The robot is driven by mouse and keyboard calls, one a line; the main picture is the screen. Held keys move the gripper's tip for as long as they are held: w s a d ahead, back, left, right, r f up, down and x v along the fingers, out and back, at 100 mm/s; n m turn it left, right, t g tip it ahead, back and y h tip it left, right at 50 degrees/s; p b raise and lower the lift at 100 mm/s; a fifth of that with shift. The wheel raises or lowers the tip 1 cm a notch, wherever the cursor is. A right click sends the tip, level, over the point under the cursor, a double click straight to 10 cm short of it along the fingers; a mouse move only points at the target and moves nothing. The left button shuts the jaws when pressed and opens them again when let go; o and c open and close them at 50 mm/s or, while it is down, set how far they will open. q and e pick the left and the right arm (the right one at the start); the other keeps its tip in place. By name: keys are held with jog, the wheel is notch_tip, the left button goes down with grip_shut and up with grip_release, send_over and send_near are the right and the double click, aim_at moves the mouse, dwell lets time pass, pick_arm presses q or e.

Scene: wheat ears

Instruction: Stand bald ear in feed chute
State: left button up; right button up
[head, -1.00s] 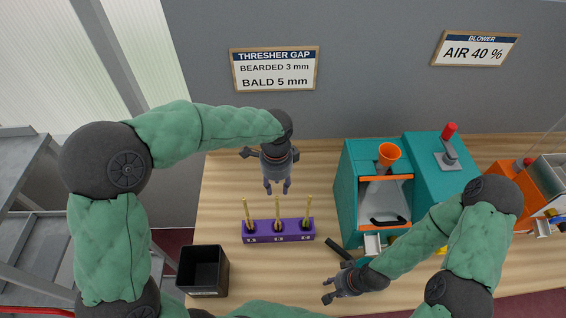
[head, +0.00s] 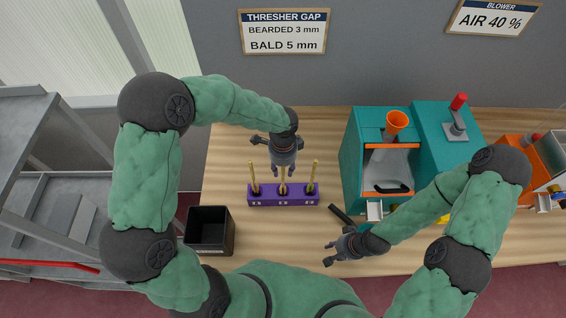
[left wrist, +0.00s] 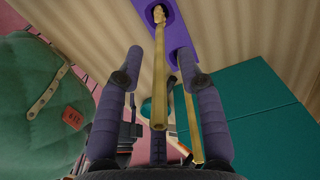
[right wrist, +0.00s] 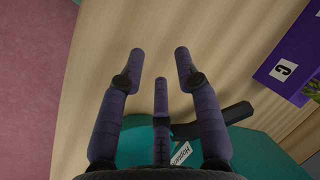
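A purple rack (head: 283,200) stands on the table and holds three wheat ears with their tan stems pointing up. My left gripper (head: 284,172) is just above the rack at the middle ear (head: 283,187). In the left wrist view my left fingers (left wrist: 161,58) are open, with one stem (left wrist: 160,85) between them and a gap on both sides. Another stem (left wrist: 191,120) shows to its right. The orange funnel (head: 397,121) tops the teal thresher (head: 355,160). My right gripper (head: 331,253) is open and empty; its fingers (right wrist: 158,60) also show in the right wrist view.
A black bin (head: 209,231) stands left of the rack. A red-handled lever (head: 457,112) stands right of the funnel. A wall sign (head: 283,31) gives gap settings. The table left of the rack is mostly clear.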

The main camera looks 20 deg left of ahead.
pick_arm(q)
grip_shut()
jog(key=shift+r+p, duration=0.5)
jog(key=shift+r, duration=0.2)
dwell(1.5)
